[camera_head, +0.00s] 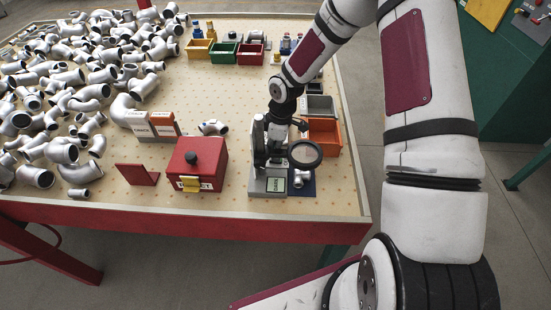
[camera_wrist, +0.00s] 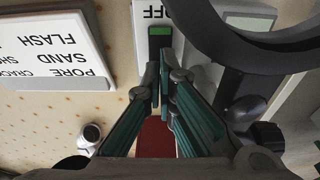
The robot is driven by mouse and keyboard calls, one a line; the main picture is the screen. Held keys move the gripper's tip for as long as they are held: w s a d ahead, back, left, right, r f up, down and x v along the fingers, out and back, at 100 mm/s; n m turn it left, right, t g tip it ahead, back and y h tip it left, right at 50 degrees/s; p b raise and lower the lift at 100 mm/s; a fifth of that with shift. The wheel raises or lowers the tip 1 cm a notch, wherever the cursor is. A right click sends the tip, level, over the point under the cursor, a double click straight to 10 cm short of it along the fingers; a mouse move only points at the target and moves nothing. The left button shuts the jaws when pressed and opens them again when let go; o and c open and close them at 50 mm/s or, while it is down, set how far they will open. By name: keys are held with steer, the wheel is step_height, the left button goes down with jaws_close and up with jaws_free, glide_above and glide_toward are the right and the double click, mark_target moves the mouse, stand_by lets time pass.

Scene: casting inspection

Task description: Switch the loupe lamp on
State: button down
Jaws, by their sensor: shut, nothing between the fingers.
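The loupe lamp's dark ring (camera_head: 305,153) stands over a blue mat at the table's front, on a grey base (camera_head: 268,186). The ring also crosses the upper right of the wrist view (camera_wrist: 230,45). A dark switch with a green patch (camera_wrist: 160,32) sits on a white plate with a partly cut-off label that seems to read OFF. My gripper (camera_wrist: 160,82) is shut and empty, its tips just below the switch; contact cannot be told. In the head view my gripper (camera_head: 275,150) points down beside the ring and partly hides the lamp's stand. No glow shows in the ring.
A red box (camera_head: 198,165) stands left of the lamp, with label cards (camera_head: 152,125) behind it. An orange bin (camera_head: 325,137) and grey bin stand right and behind. Many metal pipe fittings (camera_head: 75,85) fill the table's left. A small fitting (camera_head: 300,178) lies under the ring.

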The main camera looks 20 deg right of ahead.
steer(key=shift+f, duration=0.75)
stand_by(0.3)
steer(key=shift+r+p, duration=1.05)
steer(key=shift+r, duration=2.5)
steer(key=s+d+r+m+t+h, duration=0.1)
steer(key=s+r+m+h, duration=0.3)
steer(key=r, duration=0.8)
steer(key=s+d+r+m+t+y, duration=0.15)
steer(key=s+r, duration=0.45)
steer(key=r, duration=0.6)
steer(key=s+a+r+m+t, duration=0.1)
steer(key=s+r+m, duration=0.3)
steer(key=s, duration=0.5)
steer(key=s+a+r+m+t, duration=0.1)
steer(key=s+r+m, duration=0.3)
steer(key=s, duration=0.5)
step_height(320, 180, up, 3)
steer(key=shift+s+a+f+y, duration=0.2)
steer(key=shift+s+a+y, duration=0.1)
steer(key=shift+s+y, duration=0.15)
